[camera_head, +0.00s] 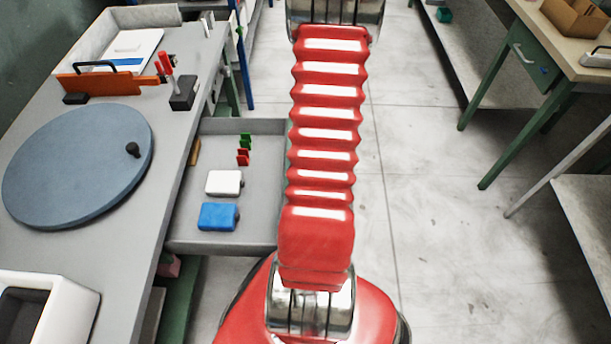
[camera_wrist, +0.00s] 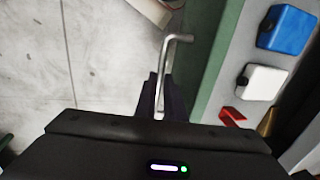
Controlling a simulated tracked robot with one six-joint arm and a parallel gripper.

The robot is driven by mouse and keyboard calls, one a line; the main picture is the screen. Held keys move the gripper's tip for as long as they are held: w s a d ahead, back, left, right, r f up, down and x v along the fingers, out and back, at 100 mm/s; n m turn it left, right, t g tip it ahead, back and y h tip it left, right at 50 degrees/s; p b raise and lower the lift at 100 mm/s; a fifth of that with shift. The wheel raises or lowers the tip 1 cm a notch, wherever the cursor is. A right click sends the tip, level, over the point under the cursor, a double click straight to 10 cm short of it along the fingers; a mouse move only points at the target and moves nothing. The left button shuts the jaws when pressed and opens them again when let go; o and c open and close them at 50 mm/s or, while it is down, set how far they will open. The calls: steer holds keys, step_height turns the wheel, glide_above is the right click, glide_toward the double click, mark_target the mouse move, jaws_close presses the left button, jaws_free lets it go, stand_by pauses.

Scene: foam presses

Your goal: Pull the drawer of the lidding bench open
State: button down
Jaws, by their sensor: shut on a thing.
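The lidding bench (camera_head: 185,120) runs along the left of the head view. Its grey drawer (camera_head: 222,248) stands open, well out from the bench, with its inside in plain view. In the wrist view the drawer's green front (camera_wrist: 216,75) runs beside my gripper, with a bent metal bar handle (camera_wrist: 166,62) on it. My gripper (camera_wrist: 158,92) has its dark fingers shut around the lower part of this handle. In the head view the handle and my gripper are hidden behind my red arm.
The drawer holds a blue bottle (camera_head: 217,216), a white bottle (camera_head: 224,182) and small red and green clips (camera_head: 243,155). A round blue lid (camera_head: 80,165) lies on the bench. Another bench with a green drawer (camera_head: 530,55) stands right. The floor (camera_head: 430,220) between is clear.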

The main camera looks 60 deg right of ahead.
steer(key=c, duration=1.8)
jaws_free()
steer(key=shift+s, duration=0.1)
steer(key=shift+c, duration=0.2)
steer(key=shift+r, duration=0.15)
step_height(320, 180, up, 13)
steer(key=s+d, duration=0.1)
steer(key=s, duration=0.1)
steer(key=shift+d, duration=0.15)
steer(key=shift+s+r, duration=0.1)
steer(key=shift+s, duration=0.05)
